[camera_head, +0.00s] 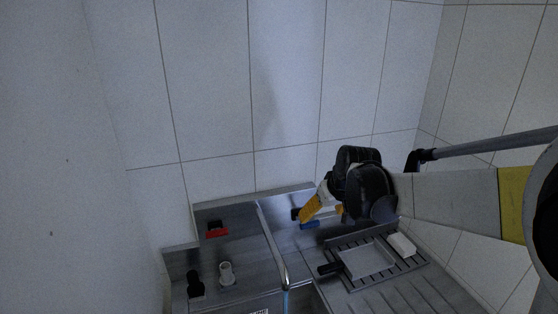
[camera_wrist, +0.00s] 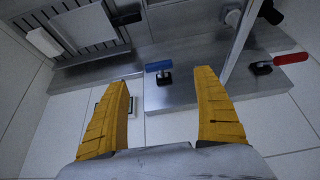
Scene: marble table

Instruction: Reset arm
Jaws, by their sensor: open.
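My gripper (camera_head: 318,210) has yellow fingers and hangs at the end of my arm, over the back of the metal sink counter. In the wrist view my gripper (camera_wrist: 162,80) is open, with its two fingers wide apart and nothing between them. A blue-handled tap lever (camera_wrist: 159,67) shows just beyond the fingertips, between them in the picture. I cannot tell from these views how far it is from the fingers. In the head view the blue lever (camera_head: 309,225) is partly hidden by the gripper.
A red lever (camera_head: 217,232) and a curved metal spout (camera_head: 273,245) stand on the counter. A slatted rack (camera_head: 352,283) holds a shallow dark-handled tray (camera_head: 367,262) and a white block (camera_head: 402,244). A light cup-like item (camera_head: 226,274) stands front left. Tiled walls (camera_head: 285,80) close the back.

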